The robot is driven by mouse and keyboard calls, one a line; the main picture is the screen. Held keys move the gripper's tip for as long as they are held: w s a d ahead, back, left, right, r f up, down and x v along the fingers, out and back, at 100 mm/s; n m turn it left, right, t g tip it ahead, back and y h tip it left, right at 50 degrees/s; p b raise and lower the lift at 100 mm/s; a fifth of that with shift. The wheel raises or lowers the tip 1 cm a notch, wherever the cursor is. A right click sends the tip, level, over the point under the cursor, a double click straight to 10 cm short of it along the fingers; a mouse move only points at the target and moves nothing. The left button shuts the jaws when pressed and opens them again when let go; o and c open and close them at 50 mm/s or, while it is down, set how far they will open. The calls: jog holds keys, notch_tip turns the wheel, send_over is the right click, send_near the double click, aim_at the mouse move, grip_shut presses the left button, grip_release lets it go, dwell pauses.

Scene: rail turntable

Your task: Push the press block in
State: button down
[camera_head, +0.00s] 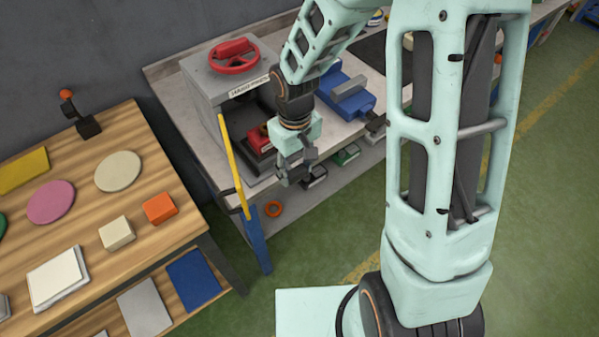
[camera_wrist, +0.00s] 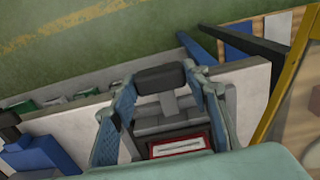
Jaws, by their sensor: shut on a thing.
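The press (camera_head: 205,88) is a grey box with a red handwheel (camera_head: 234,57) on top and an open front. The press block (camera_head: 258,142), red and dark grey, sits at its opening, partly hidden by my gripper. In the wrist view the press block (camera_wrist: 172,128) shows as stepped grey with a red-framed label and a black end piece (camera_wrist: 160,79). My gripper (camera_head: 296,172) is at the block's front, low over the bench edge. In the wrist view my gripper (camera_wrist: 163,84) has its fingers on both sides of the block, shut on it. The exact contact is hidden.
A yellow bar (camera_head: 232,165) stands in front of the press's left side. A blue vise (camera_head: 346,92) is on the bench to the right. A wooden table (camera_head: 85,205) with blocks and discs is at left. Green floor is open in front.

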jog(key=w+a, duration=0.1)
jog(key=w, duration=0.1)
jog(key=w+a, duration=0.1)
jog(key=w, duration=0.1)
jog(key=w+a+b, duration=0.1)
jog(key=w+a, duration=0.1)
jog(key=c, duration=1.1)
grip_release()
jog(key=shift+r, duration=0.1)
notch_tip(320, 180, up, 12)
jog(key=shift+s+f, duration=0.1)
